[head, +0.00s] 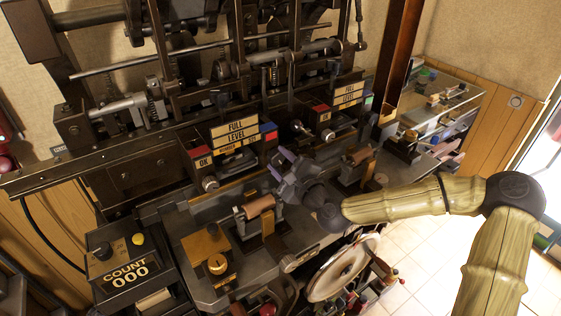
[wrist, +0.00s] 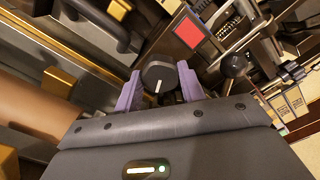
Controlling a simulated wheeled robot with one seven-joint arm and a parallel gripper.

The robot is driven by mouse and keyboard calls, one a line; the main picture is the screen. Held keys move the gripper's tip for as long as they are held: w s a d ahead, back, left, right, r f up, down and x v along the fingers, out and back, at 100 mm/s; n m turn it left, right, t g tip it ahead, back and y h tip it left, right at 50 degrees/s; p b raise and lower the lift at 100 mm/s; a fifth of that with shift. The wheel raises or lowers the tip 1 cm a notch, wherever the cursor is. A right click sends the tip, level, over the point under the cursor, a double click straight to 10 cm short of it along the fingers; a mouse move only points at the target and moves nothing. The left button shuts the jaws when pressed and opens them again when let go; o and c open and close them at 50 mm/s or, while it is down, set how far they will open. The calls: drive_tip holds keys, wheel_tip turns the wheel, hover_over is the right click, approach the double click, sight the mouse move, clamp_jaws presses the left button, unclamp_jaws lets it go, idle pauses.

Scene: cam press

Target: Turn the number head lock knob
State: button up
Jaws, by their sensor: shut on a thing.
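My gripper (head: 280,164) is at the front of the press, between the left and right signed heads in the head view. In the wrist view its two purple fingers (wrist: 159,88) are shut on a dark round knob (wrist: 159,70) with a white mark line. The mark runs nearly up and down in that picture. In the head view the gripper hides the held knob. I cannot read a label beside it.
A red square (wrist: 188,32) and a ball-ended lever (wrist: 233,65) are close to the right of the fingers. A left FULL LEVEL sign (head: 236,131), a second knob (head: 210,183), a copper-coloured roller (head: 260,206) and a COUNT box (head: 127,275) stand to the left. A large handwheel (head: 343,267) is below.

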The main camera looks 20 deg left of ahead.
drive_tip(key=m, duration=0.7)
drive_tip(key=shift+f, duration=0.1)
idle(0.5)
drive_tip(key=o, duration=1)
drive_tip(key=shift+c, duration=0.2)
drive_tip(key=shift+d, duration=0.1)
drive_tip(key=b+v, duration=0.6)
drive_tip(key=v, duration=0.6)
drive_tip(key=shift+w+d+f, duration=0.2)
drive_tip(key=shift+d, duration=0.1)
